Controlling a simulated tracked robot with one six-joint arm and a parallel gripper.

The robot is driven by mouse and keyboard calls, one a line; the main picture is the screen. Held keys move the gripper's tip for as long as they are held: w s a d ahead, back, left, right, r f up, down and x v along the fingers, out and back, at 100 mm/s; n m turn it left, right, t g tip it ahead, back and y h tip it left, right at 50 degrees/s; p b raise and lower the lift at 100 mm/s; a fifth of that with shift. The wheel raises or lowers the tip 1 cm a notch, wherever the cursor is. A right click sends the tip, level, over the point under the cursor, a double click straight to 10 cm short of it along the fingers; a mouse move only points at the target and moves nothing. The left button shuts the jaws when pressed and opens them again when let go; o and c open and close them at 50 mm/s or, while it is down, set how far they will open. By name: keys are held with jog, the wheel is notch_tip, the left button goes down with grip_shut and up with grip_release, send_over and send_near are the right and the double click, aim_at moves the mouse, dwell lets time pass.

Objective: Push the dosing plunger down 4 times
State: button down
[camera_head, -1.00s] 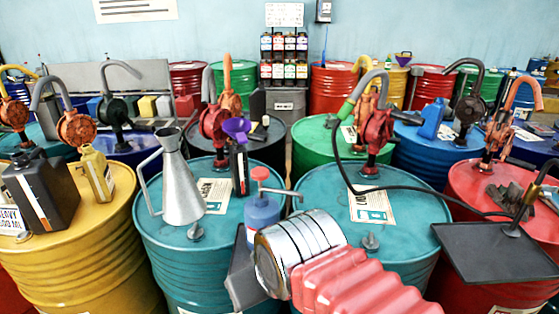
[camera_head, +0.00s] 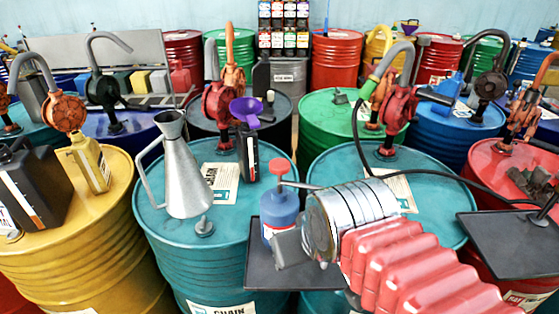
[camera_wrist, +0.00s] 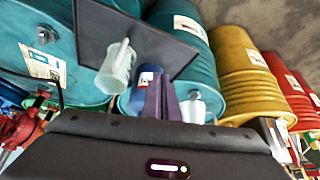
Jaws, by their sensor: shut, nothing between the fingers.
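The dosing plunger is the red cap (camera_head: 280,168) on a thin stem above a blue bottle (camera_head: 278,218). The cap stands up, with a gap of stem below it. The bottle stands on a dark tray (camera_head: 262,275) in front of the teal drums. My gripper (camera_head: 290,247) is low, close to the front right of the bottle and below the cap's height, its tips partly hidden by my wrist. In the wrist view my gripper (camera_wrist: 166,88) shows its dark purple fingers shut and empty, covering part of the blue bottle (camera_wrist: 147,78). The cap cannot be made out there.
A pale translucent cylinder (camera_wrist: 117,66) stands on the tray in the wrist view. A metal oil can (camera_head: 182,170) stands on the left teal drum (camera_head: 170,235). A black hose (camera_head: 362,140) hangs at the right, and another dark tray (camera_head: 510,245) stands at far right.

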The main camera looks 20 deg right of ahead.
jog(key=m+g+h, duration=0.1)
jog(key=m+g, duration=0.4)
jog(key=m, duration=1.3)
send_near(277, 163)
jog(key=shift+w+a+r+m+g, duration=0.1)
jog(key=shift+w+r+m+g, duration=0.35)
jog(key=shift+m, duration=0.35)
jog(key=shift+s, duration=0.1)
jog(key=shift+d+f, duration=0.15)
jog(key=shift+f, duration=1.6)
jog(key=shift+d+f, duration=0.2)
jog(key=shift+f, duration=1.5)
jog(key=shift+f, duration=0.15)
